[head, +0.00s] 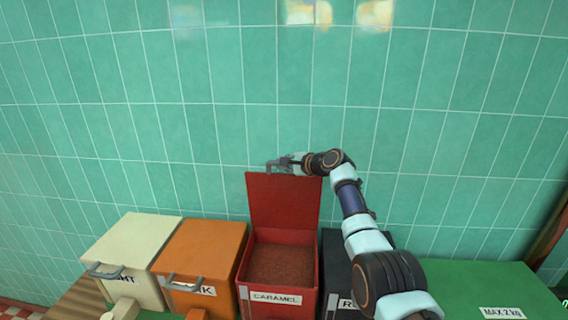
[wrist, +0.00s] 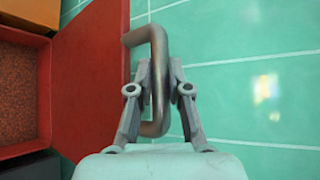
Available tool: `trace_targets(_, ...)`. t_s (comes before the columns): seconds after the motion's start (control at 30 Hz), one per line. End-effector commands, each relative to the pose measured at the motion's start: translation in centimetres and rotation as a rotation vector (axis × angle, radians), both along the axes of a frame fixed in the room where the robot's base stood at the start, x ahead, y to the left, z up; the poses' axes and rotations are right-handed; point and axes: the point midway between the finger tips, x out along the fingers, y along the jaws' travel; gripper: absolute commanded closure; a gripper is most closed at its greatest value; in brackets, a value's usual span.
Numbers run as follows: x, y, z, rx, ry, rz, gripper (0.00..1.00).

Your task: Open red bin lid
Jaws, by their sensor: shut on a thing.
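The red bin (head: 278,288) is labelled CARAMEL and stands between the orange and black bins. Its red lid (head: 283,202) stands raised, roughly upright, at the back of the bin near the tiled wall. Brown granular contents (head: 280,262) show inside. My gripper (head: 284,164) is at the lid's top edge. In the wrist view my gripper (wrist: 158,75) is shut on the grey metal lid handle (wrist: 157,115), with a finger on each side of the bar. The lid (wrist: 90,75) also shows there to the left of the fingers.
A cream bin (head: 130,250) and an orange bin (head: 203,250) stand closed on the left. A black bin (head: 338,255) is on the right, partly hidden by my arm. A green surface (head: 480,285) marked MAX 2 kg lies farther right. The green tiled wall (head: 210,120) is close behind.

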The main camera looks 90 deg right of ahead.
Motion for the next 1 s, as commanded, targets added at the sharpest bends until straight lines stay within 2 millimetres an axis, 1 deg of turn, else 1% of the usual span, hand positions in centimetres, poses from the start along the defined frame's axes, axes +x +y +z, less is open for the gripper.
trace_targets(0.07, 0.1, 0.1, -0.1, 0.001, 0.000, 0.003, 1.00)
trace_targets(0.1, 0.2, 0.1, -0.1, 0.002, 0.000, 0.004, 0.79)
trace_targets(0.23, 0.1, 0.1, -0.1, 0.001, 0.000, 0.002, 0.58)
trace_targets(0.53, 0.0, 0.0, -0.1, 0.001, 0.000, 0.001, 0.57)
trace_targets(0.67, -0.4, 0.4, 0.2, -0.003, -0.001, 0.002, 0.57)
trace_targets(0.77, -1.2, 1.1, 0.5, -0.003, 0.000, 0.001, 0.57)
trace_targets(0.87, -2.2, 2.3, 0.9, -0.003, 0.001, -0.002, 0.57)
trace_targets(1.0, -4.3, 4.3, 1.9, -0.003, 0.001, -0.001, 0.57)
